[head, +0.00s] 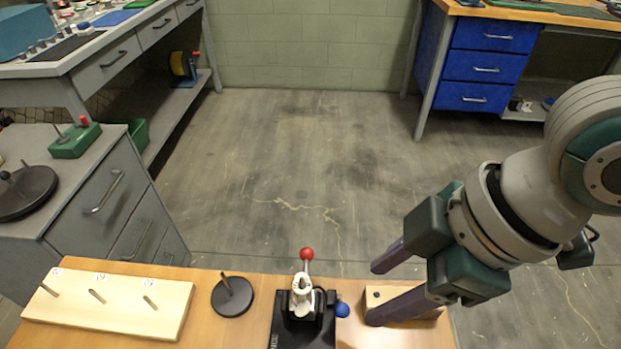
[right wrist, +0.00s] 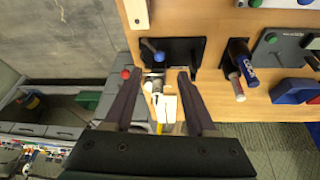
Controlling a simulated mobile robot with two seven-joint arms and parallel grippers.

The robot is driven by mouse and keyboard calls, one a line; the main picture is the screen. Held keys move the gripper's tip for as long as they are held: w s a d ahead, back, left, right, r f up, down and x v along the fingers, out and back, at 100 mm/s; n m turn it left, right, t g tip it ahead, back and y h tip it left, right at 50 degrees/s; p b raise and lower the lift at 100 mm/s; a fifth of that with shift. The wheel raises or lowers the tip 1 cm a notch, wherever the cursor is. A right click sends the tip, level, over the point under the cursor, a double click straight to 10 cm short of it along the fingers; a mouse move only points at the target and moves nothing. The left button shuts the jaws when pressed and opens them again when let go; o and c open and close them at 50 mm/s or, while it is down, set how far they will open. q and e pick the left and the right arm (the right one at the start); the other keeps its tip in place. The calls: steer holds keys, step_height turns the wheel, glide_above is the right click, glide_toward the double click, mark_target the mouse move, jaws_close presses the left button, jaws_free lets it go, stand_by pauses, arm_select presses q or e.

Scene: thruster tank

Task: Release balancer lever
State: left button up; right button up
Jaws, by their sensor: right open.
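A small device with a white body (head: 302,298) stands on a black base (head: 290,335) at the table's front middle. An upright lever with a red ball knob (head: 306,254) rises from it, and a blue knob (head: 342,310) sits at its right side. My right gripper (head: 373,293) is open and empty, its fingers apart, to the right of the device in the head view. In the right wrist view the red knob (right wrist: 125,73) shows beside the left finger, and the blue knob (right wrist: 160,57) lies between and beyond the fingertips. My left gripper is not in view.
A wooden block (head: 415,301) lies under my right fingers. Left of the device are a black disc with a peg (head: 232,297) and a pale board with pegs (head: 105,310). More tools (right wrist: 238,70) lie on the table in the wrist view. Open floor lies beyond the table.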

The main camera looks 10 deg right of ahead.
mark_target(347, 309)
steer(key=b+x, duration=0.2)
steer(key=x, duration=0.6)
steer(key=shift+w+f, duration=0.1)
steer(key=shift+f, duration=0.15)
jaws_close()
stand_by(1.0)
